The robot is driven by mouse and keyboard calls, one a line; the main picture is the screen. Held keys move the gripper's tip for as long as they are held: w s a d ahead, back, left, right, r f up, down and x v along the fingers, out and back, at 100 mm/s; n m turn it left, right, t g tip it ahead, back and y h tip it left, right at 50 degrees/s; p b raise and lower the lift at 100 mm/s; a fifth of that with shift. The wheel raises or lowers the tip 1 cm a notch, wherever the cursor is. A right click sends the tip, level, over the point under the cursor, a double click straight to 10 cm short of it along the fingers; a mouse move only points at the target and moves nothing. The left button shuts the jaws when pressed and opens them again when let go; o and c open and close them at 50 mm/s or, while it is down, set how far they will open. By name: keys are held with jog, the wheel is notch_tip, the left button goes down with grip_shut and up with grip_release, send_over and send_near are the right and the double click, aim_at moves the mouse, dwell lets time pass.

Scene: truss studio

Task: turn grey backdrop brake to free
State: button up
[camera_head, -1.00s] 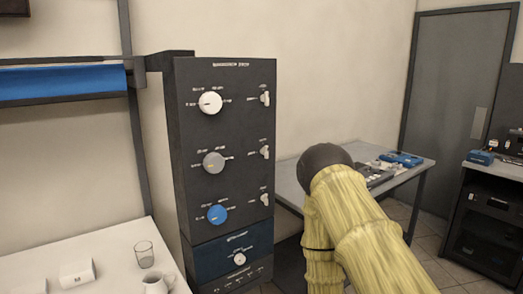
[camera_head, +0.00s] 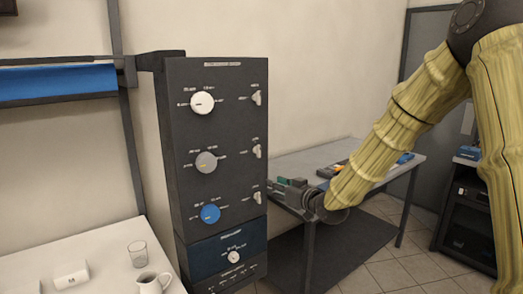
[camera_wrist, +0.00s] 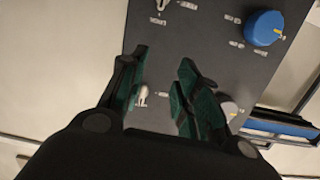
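The dark control panel (camera_head: 232,130) has white, grey and blue knobs in a column, each with a small pale brake lever to its right. The grey knob (camera_head: 206,162) is in the middle row, and its brake lever (camera_head: 257,151) stands at the panel's right side; its exact setting is too small to read. In the wrist view the grey brake lever (camera_wrist: 142,95) shows between and beyond the fingers, with the grey knob (camera_wrist: 228,110) partly behind the right finger. My gripper (camera_head: 278,185) is open and empty, just right of the panel and lower than this lever, apart from it.
The blue knob (camera_head: 210,214) and its brake lever (camera_head: 257,197) are close below. A table (camera_head: 290,163) with small items stands behind my gripper. A white table (camera_head: 105,270) with a glass and a jug is at lower left.

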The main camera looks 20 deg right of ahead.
jog(key=n+t, duration=0.1)
send_near(260, 148)
jog(key=s, duration=0.1)
jog(key=shift+y, duration=0.4)
jog(key=p+x, duration=0.1)
jog(key=x, duration=0.2)
jog(key=p+x, duration=0.1)
jog(key=x, duration=0.3)
jog(key=d+p+x, duration=0.1)
jog(key=x, duration=0.2)
jog(key=shift+w+a+f, duration=0.15)
jog(key=shift+w+f, duration=0.05)
jog(key=shift+w, duration=0.15)
grip_shut()
